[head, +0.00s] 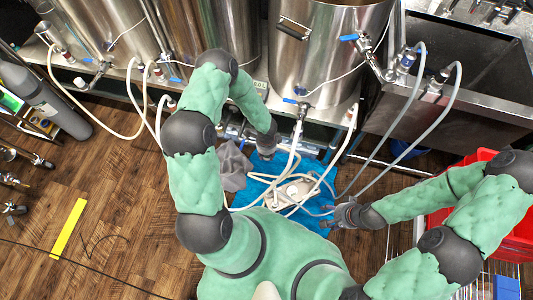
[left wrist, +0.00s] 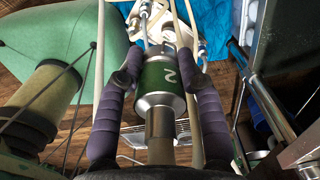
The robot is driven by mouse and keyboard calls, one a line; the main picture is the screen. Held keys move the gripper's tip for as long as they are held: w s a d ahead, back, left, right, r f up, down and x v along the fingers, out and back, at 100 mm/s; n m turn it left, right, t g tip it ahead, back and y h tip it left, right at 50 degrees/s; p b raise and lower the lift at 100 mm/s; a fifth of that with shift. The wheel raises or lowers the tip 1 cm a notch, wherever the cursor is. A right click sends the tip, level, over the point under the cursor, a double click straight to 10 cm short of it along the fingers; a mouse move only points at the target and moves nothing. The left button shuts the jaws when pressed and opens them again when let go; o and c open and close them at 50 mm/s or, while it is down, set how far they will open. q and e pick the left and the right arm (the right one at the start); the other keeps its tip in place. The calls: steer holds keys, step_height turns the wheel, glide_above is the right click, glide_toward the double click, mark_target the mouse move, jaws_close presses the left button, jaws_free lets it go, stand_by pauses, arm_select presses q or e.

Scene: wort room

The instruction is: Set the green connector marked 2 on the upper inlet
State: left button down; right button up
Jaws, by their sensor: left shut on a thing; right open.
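The green connector (left wrist: 163,78), a metal cylinder with a green band and a white 2, fills the middle of the left wrist view. My left gripper (left wrist: 154,78) is shut on it, with one dark finger on each side. In the head view my left gripper (head: 266,153) is low in front of the steel vessels, and I cannot make out the connector there. The middle vessel (head: 318,70) has an upper fitting (head: 362,42) and a lower valve (head: 302,102); I cannot tell which is the upper inlet. My right gripper (head: 333,216) is open over the blue mat's right edge.
White hoses (head: 292,180) lie tangled on a blue mat (head: 262,170) below. A grey cloth (head: 232,165) lies left of it. A steel sink (head: 460,75) stands at right, with a red crate (head: 512,235) below.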

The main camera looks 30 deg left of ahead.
arm_select(q)
steer(key=shift+r+p, duration=1.35)
steer(key=shift+r, duration=0.85)
